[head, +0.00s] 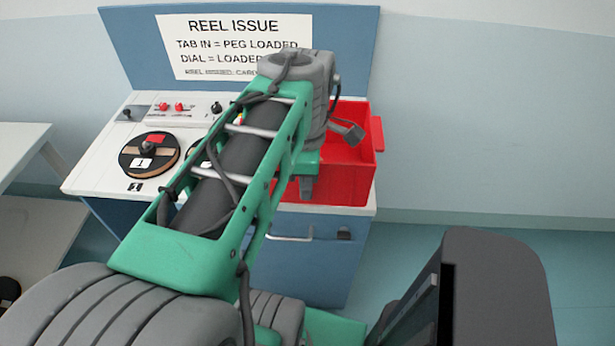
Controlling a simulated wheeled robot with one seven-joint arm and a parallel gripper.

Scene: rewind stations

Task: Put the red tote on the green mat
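The red tote (348,184) stands on the right end of the station's white top. It is an open box with a lug on its right side. My arm crosses in front of it and hides its left part. The end of my arm, with my gripper (307,186), hangs over the tote's left front side in the picture. The fingers are mostly hidden, and I cannot tell whether they touch the tote or are open. I cannot make out the green mat in this view.
The station (98,176) has a blue back panel with a "REEL ISSUE" sign (232,50). A dark reel marked 1 (130,157) and a small control box (160,112) sit on its left part. A white table (20,143) stands left. Floor to the right is clear.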

